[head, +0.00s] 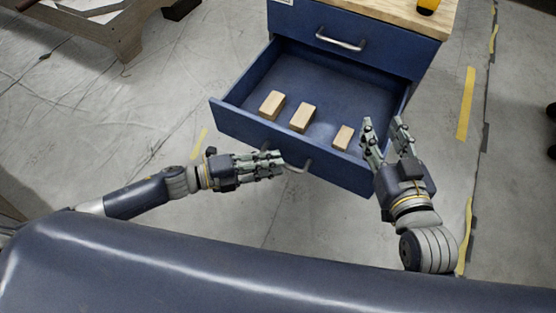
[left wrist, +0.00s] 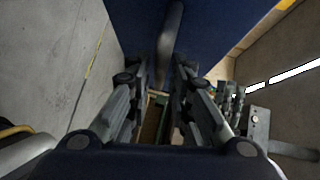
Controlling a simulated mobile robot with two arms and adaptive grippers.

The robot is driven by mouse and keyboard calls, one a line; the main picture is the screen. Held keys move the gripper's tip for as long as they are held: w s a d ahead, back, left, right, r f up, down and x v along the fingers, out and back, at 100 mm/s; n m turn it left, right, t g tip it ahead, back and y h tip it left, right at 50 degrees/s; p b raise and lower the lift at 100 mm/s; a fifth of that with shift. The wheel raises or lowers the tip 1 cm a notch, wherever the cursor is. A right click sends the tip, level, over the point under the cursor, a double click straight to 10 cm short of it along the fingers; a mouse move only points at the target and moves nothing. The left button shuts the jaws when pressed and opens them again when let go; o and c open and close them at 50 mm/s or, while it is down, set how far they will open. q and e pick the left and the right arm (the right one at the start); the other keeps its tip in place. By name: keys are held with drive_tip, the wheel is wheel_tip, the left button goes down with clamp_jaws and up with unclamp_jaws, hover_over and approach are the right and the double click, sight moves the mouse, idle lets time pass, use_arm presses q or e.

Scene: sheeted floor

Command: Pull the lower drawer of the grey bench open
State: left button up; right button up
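The bench shows as a blue drawer cabinet with a wooden top (head: 395,12), blue rather than grey. Its lower drawer (head: 340,174) stands pulled out, with three wooden blocks (head: 302,117) inside. The drawer's metal handle (head: 298,168) is on its front and also shows in the left wrist view (left wrist: 170,42). My left gripper (head: 282,160) is at the left end of this handle. In the left wrist view its fingers (left wrist: 160,72) are apart, with the handle between or just beyond the tips; contact is unclear. My right gripper (head: 384,124) is open and empty by the drawer's right front corner.
The upper drawer (head: 395,45) is shut, with its own handle (head: 341,40). A yellow object (head: 428,6) sits on the wooden top. A wooden structure (head: 105,35) stands at the upper left. Yellow tape (head: 466,103) marks the floor on the right.

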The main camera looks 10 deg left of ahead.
use_arm(q)
drive_tip(key=v, duration=0.9)
drive_tip(key=shift+a, duration=0.3)
drive_tip(key=shift+s, duration=0.2)
